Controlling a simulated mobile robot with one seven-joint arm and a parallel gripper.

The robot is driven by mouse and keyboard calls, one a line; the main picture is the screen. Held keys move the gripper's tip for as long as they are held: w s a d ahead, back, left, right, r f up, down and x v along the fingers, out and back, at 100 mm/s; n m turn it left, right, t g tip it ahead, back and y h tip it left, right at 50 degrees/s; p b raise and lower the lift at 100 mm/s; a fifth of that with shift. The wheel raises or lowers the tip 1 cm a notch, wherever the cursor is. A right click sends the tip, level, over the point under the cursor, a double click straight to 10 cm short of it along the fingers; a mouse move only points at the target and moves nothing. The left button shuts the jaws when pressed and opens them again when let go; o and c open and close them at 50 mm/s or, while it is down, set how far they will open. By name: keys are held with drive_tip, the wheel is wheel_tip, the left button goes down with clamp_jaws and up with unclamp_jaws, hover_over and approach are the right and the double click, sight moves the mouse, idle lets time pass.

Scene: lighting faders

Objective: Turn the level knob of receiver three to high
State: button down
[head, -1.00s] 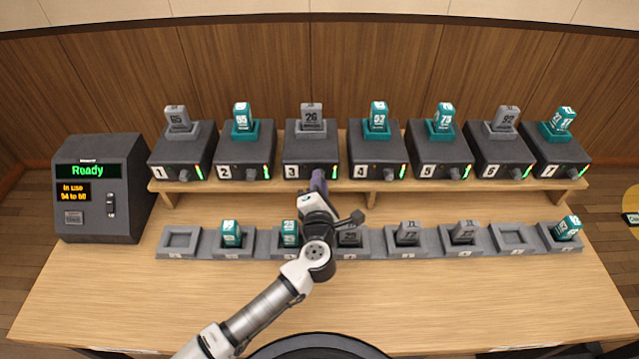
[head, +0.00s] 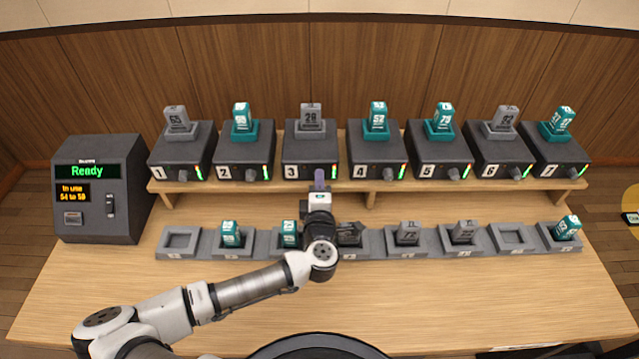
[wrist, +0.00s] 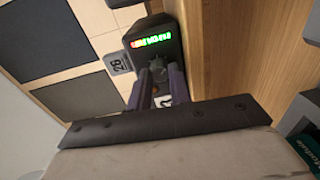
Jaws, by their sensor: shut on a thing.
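Receivers two (head: 245,155) and four (head: 376,155) stand close on either side. A row of grey cradles (head: 375,241), several holding packs, lies below on the table, under my wrist. A console (head: 101,190) reading Ready stands at the left. The front tabletop is clear.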

drive_tip(key=c, duration=1.3)
unclamp_jaws()
drive_tip(key=shift+a, duration=0.1)
